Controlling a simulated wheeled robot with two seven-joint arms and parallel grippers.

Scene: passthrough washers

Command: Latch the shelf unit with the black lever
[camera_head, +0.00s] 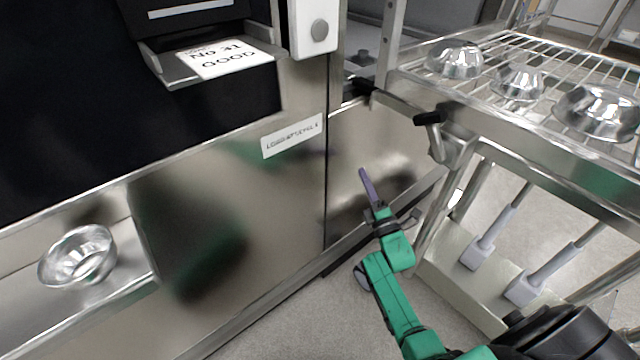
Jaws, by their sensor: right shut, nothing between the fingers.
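The black lever (429,118) is a short black handle on a metal bracket at the near left corner of the shelf unit. The shelf unit (545,140) is a steel wire rack on the right, standing close to the washer's side. My right gripper (366,182) has purple-grey fingers on a green arm. It is shut and empty, below and left of the lever, apart from it, in front of the washer's steel panel. Another black piece (364,86) sits at the left end of the metal bar by the washer. My left gripper is not in view.
The washer (235,200) fills the left with its steel panel. A metal bowl (78,257) sits on a ledge at lower left. Several metal bowls (520,82) stand on the rack. Grey floor (330,310) shows below, between washer and rack.

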